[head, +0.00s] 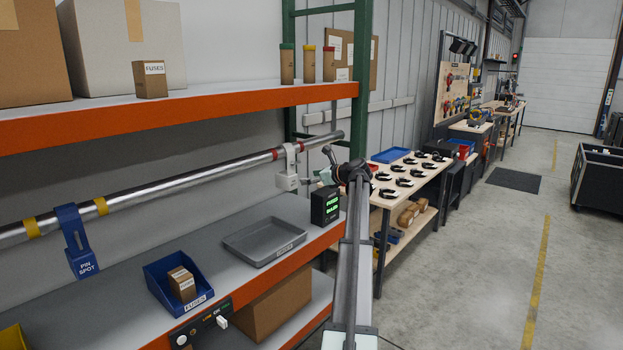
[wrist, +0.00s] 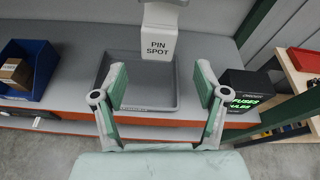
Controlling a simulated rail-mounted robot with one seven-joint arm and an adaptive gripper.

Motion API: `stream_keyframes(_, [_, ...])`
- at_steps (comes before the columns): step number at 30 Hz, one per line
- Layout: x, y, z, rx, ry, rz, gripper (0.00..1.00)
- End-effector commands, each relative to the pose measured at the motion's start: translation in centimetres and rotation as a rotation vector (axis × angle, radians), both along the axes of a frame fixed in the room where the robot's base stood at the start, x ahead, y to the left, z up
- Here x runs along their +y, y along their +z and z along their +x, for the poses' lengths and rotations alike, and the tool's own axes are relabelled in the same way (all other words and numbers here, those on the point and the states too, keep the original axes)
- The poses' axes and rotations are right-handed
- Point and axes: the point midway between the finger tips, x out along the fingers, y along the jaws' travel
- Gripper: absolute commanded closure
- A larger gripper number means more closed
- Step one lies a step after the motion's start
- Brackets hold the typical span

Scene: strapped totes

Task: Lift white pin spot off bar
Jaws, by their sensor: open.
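The white pin spot (head: 287,180) hangs from the silver bar (head: 150,196) near its right end, at a place with red bands. In the wrist view the white pin spot (wrist: 159,42) shows its "PIN SPOT" label at top centre, ahead of and between the lines of my fingers. My gripper (wrist: 160,75) is open and empty, with one green-padded finger on each side. In the head view my gripper (head: 314,177) is small, just right of the white pin spot and partly hidden by my arm. I cannot tell whether they touch.
A blue pin spot (head: 80,248) hangs farther left on the bar, between yellow bands. Below are a grey tray (head: 240,248), a blue fuse bin (head: 160,290) and a black display box (head: 325,207). The orange-edged shelf (head: 200,112) runs above the bar.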

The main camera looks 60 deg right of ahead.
Motion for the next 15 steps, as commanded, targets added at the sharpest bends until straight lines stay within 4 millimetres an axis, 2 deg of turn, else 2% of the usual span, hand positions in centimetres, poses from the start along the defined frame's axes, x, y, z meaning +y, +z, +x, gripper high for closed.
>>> stream_keyframes(3, [0.1, 0.1, 0.0, -0.013, -0.033, 0.097, 0.27])
stream_keyframes(8, [0.0, -0.2, 0.4, -0.015, -0.046, 0.135, 0.27])
stream_keyframes(15, [-0.2, -1.1, 2.5, -0.015, -0.044, 0.134, 0.27])
